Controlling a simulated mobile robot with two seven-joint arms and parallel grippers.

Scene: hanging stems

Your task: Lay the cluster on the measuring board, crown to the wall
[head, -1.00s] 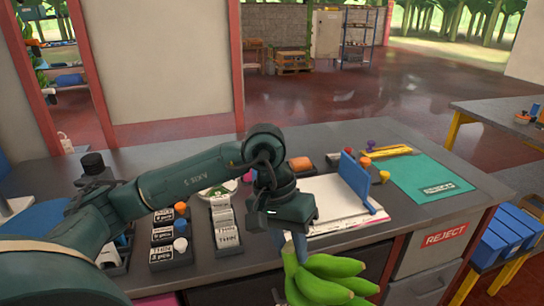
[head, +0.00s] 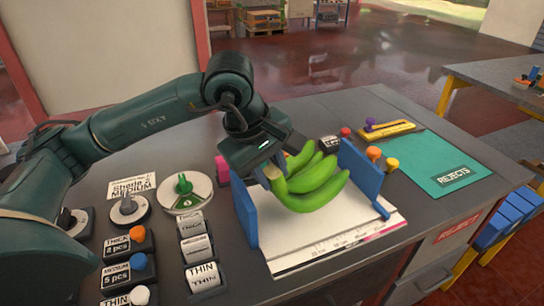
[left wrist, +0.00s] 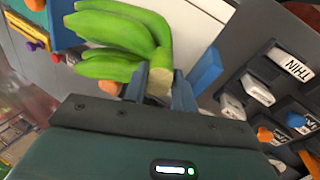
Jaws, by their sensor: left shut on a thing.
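The green banana cluster (head: 318,190) is over the white measuring board (head: 290,235), its crown toward the left and its fingers curving right. I cannot tell whether it touches the board. My left gripper (head: 272,172) is shut on the crown, which also shows between the fingers in the left wrist view (left wrist: 160,84). The board has a blue wall (head: 246,212) at its left end, close to the crown, and a blue upright plate (head: 361,172) at its right. The cluster (left wrist: 120,35) also fills the upper left of the left wrist view. My right gripper is not in view.
Left of the board stand several labelled counters (head: 203,277), dials and a round green-and-white gauge (head: 186,192). Orange and yellow knobs (head: 374,154) stand just right of the blue plate. A teal rejects mat (head: 440,165) lies clear at the right.

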